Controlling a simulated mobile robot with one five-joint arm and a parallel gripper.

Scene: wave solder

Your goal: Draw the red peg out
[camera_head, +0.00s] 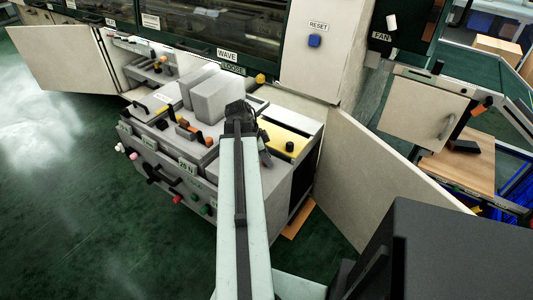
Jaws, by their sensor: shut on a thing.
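My arm reaches from the bottom of the view up over the grey pulled-out unit (209,168), and its dark wrist is above the unit's right part. My gripper (264,154) shows only as a small dark part beside the arm link. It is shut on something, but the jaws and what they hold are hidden. A small red round end (178,200) shows low on the unit's front face, left of the arm and apart from it. I cannot tell whether this is the red peg; no other red peg shows clearly.
A yellow plate with a black knob (289,146) lies right of my wrist. Grey blocks (211,97) stand behind to the left. Open cabinet doors (68,58) (372,185) flank the unit. The green floor at left is clear.

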